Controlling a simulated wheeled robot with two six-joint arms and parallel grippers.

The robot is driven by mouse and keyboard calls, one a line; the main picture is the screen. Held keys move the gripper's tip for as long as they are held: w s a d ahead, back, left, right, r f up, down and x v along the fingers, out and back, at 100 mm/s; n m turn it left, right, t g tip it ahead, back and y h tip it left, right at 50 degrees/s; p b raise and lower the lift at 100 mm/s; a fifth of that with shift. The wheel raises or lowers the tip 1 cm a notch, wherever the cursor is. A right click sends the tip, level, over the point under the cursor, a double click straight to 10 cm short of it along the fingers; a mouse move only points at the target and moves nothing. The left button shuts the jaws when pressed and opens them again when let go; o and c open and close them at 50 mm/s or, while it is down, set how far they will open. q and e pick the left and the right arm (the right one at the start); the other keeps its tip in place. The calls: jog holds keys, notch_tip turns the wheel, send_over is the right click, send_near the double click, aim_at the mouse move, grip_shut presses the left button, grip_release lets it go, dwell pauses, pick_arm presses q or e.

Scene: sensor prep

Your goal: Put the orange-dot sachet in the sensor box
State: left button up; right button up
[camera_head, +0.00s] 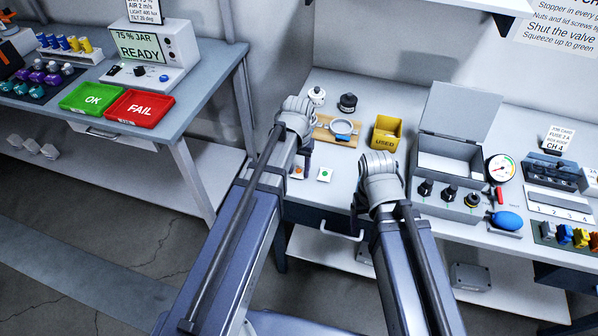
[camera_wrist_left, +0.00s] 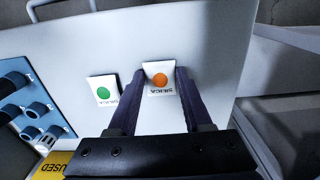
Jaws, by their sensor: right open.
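The orange-dot sachet (camera_head: 297,173) is a small white packet on the bench. In the left wrist view the sachet (camera_wrist_left: 160,78) lies between the fingertips of my left gripper (camera_wrist_left: 161,84), one finger close along each side. I cannot tell whether the fingers press on it. In the head view my left gripper (camera_head: 304,160) is at the sachet, partly hidden by its own wrist. The sensor box (camera_head: 460,198) is grey with its lid raised, at the right of the bench. My right gripper (camera_head: 357,205) is open in front of it, its fingers mostly hidden.
A green-dot sachet (camera_head: 325,174) lies just beside the orange-dot one. Dark knobs, a gauge (camera_head: 500,168) and a blue bulb (camera_head: 507,221) are around the box front and right.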

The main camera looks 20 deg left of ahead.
aim_at(299, 172)
pick_arm(q)
grip_shut()
dwell(0.3)
notch_tip(299, 172, up, 10)
jog(key=p, duration=1)
